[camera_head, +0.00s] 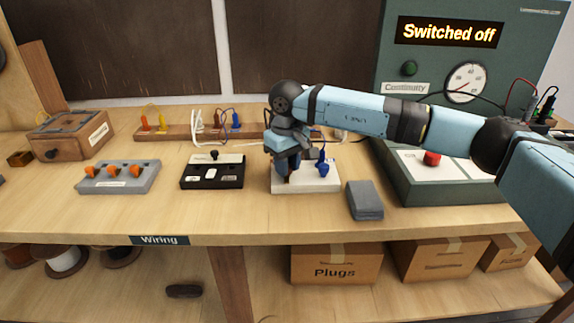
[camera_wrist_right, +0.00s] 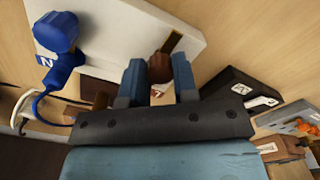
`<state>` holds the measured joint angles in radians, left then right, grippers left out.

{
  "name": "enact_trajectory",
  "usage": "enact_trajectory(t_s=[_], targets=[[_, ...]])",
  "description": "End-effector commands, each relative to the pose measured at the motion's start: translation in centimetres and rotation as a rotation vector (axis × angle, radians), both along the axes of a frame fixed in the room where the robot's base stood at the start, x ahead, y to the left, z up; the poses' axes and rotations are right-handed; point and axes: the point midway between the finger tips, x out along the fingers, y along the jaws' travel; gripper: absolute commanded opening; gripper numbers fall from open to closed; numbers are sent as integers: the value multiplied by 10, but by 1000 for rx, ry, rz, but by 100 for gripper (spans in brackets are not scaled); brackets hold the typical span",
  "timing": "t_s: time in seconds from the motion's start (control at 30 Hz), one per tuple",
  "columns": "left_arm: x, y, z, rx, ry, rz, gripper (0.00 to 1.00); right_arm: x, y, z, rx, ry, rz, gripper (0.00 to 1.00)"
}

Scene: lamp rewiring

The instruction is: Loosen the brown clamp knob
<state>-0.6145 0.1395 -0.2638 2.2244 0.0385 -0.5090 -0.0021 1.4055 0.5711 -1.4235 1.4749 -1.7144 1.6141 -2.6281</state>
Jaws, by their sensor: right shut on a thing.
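The brown clamp knob (camera_wrist_right: 158,67) stands on a white base block (camera_wrist_right: 115,38). My right gripper (camera_wrist_right: 156,76) is shut on it, with one blue-grey finger on each side. In the head view my right gripper (camera_head: 289,172) points down over the left part of the white block (camera_head: 305,187), and its fingers hide most of the knob. A blue clamp knob (camera_head: 323,168) stands on the right of the same block. It also shows in the wrist view (camera_wrist_right: 56,33), near a blue plug marked N. My left gripper is not in view.
A black switch box (camera_head: 212,183) sits left of the white block, and a grey block (camera_head: 365,200) sits to its right. A green tester (camera_head: 450,187) with a red button stands further right; its display reads "Switched off". A plug rack (camera_head: 180,133) and white cable lie behind.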

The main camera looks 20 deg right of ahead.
Motion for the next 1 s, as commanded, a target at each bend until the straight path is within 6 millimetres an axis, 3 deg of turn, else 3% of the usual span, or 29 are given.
enact_trajectory(t_s=[0.57, 0.6, 0.7, 1.0], targets=[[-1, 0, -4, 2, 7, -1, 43, 0, 0, 1, 0, -1, 32, 3], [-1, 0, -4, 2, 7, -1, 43, 0, 0, 1, 0, -1, 32, 34], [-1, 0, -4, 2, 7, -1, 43, 0, 0, 1, 0, -1, 31, 53], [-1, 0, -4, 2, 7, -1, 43, 0, 0, 2, 0, -1, 31, 53]])
